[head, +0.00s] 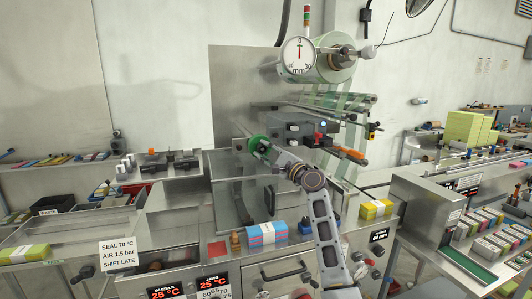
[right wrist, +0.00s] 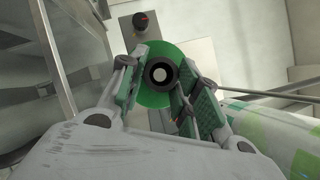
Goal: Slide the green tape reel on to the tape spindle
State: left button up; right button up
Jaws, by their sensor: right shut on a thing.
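The green tape reel (head: 257,143) is in the middle of the head view, upright in front of the machine's steel back plate. My right gripper (head: 266,149) is shut on it, reaching in from the lower right. In the right wrist view the green reel (right wrist: 181,52) has a dark hub, and the right gripper's (right wrist: 160,100) pads sit on both sides of it. A pale round spot shows in the hub's centre; I cannot tell whether it is the spindle's end or the bore. The tape spindle is not clearly seen otherwise. My left gripper is not in view.
A large film roll (head: 336,64) and a dial gauge (head: 299,55) are above the reel. A dark grey unit (head: 292,127) is close on its right. A pink and blue stack (head: 267,234) and a yellow stack (head: 376,209) stand on the front ledge.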

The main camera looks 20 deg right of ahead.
jog(key=o, duration=1.1)
jog(key=shift+o, duration=0.2)
jog(key=shift+s+f, duration=0.1)
jog(key=v, duration=1.1)
jog(key=shift+s+d, duration=0.2)
jog(key=shift+s, duration=0.15)
